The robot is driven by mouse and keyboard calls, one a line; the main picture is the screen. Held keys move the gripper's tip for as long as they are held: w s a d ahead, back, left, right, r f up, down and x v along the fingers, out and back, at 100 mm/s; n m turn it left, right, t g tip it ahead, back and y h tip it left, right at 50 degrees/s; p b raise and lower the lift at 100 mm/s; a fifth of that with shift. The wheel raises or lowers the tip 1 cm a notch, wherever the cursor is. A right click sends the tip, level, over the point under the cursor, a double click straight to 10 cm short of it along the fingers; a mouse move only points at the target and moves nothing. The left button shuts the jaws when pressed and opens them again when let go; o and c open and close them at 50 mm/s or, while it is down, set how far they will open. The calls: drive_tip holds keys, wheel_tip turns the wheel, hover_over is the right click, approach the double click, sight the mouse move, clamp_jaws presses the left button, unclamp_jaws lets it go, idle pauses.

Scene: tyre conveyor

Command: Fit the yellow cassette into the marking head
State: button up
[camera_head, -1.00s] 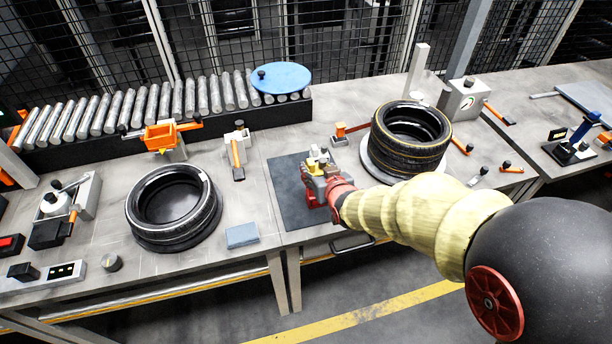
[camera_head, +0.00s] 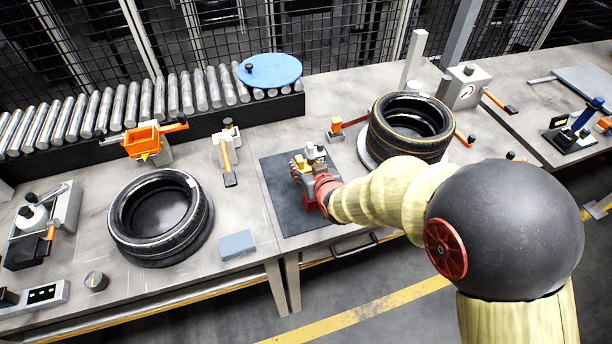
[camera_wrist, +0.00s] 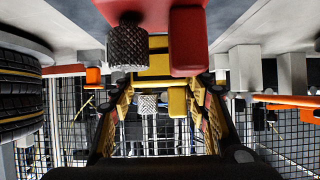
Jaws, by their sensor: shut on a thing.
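My gripper (camera_head: 308,164) is over the dark mat (camera_head: 285,212) at the bench's middle. It is shut on a yellow piece, which I take to be the yellow cassette (camera_head: 299,163). In the wrist view yellow (camera_wrist: 155,65) shows between the fingers (camera_wrist: 165,105), partly hidden by a red block (camera_wrist: 187,40) and a knurled knob (camera_wrist: 128,48). Red also shows below the gripper in the head view; whether the cassette touches the mat is unclear. An orange open-topped holder (camera_head: 143,140) with a yellow triangle, possibly the marking head, stands by the rollers at left, apart from my gripper.
One tyre (camera_head: 160,215) lies left of the mat. Stacked tyres (camera_head: 412,128) stand close on its right. A blue-grey block (camera_head: 237,244) lies near the front edge. A small device with an orange handle (camera_head: 227,152) stands between mat and orange holder. The roller conveyor (camera_head: 130,108) runs behind.

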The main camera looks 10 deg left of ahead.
drive_tip(key=shift+f+b, duration=0.55)
drive_tip(key=shift+f, duration=1.3)
drive_tip(key=shift+f, duration=0.15)
drive_tip(key=o, duration=1.2)
drive_tip(key=shift+o, duration=0.2)
drive_tip(key=shift+r, duration=0.2)
drive_tip(key=shift+s+d+r, duration=0.15)
drive_tip(key=shift+s+d, duration=0.05)
drive_tip(key=shift+s, duration=0.1)
drive_tip(key=p+v, duration=0.3)
drive_tip(key=v, duration=0.8)
drive_tip(key=shift+s+p, duration=0.15)
drive_tip(key=shift+p, duration=0.15)
